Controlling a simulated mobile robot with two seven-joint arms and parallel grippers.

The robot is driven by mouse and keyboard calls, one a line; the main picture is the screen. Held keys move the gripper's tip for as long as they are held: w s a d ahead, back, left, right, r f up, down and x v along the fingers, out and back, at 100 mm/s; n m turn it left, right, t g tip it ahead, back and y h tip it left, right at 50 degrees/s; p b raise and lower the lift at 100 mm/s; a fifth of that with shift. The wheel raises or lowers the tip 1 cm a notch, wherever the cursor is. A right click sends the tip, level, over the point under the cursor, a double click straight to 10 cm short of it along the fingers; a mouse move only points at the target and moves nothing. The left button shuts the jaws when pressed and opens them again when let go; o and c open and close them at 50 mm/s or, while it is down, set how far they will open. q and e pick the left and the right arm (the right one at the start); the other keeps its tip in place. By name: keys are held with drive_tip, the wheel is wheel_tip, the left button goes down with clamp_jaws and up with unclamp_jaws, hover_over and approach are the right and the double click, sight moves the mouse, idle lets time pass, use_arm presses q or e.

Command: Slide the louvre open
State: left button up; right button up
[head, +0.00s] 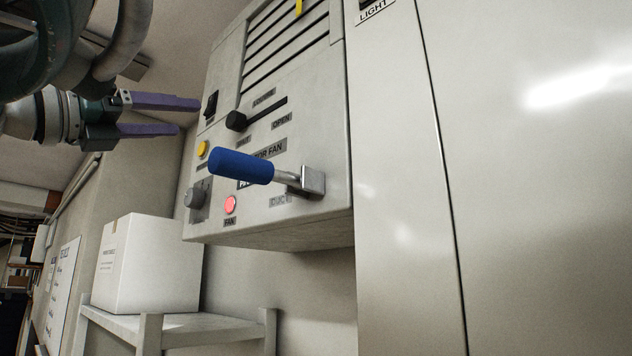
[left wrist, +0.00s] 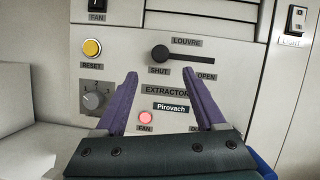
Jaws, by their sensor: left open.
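The louvre slider has a black knob (head: 237,121) at the SHUT end of a dark slot that runs toward the OPEN label (head: 282,121). In the left wrist view the knob (left wrist: 160,53) is at the slot's left end, above and beyond my fingers. The louvre slats (head: 285,45) are at the top of the grey extractor fan panel (head: 320,120). My left gripper (head: 190,116) is open and empty, its two purple fingers pointing at the panel, apart from the knob. It also shows in the left wrist view (left wrist: 158,90). My right gripper is not in view.
A blue-handled lever (head: 240,166) sticks out from the panel below the slider. A yellow RESET button (left wrist: 92,48), a rotary dial (left wrist: 96,98) and a lit red fan lamp (left wrist: 146,118) are nearby. A white box (head: 148,262) stands on a shelf (head: 205,328) below left.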

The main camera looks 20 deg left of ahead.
sight(230, 120)
use_arm(q)
drive_tip(key=p+x, duration=0.8)
drive_tip(key=shift+w+r, duration=0.25)
drive_tip(key=shift+r, duration=0.05)
drive_tip(key=shift+w+d+p, duration=0.2)
drive_tip(key=shift+w+p, duration=0.1)
drive_tip(key=shift+w, duration=0.2)
drive_tip(key=shift+f, duration=0.1)
drive_tip(key=c, duration=0.6)
clamp_jaws()
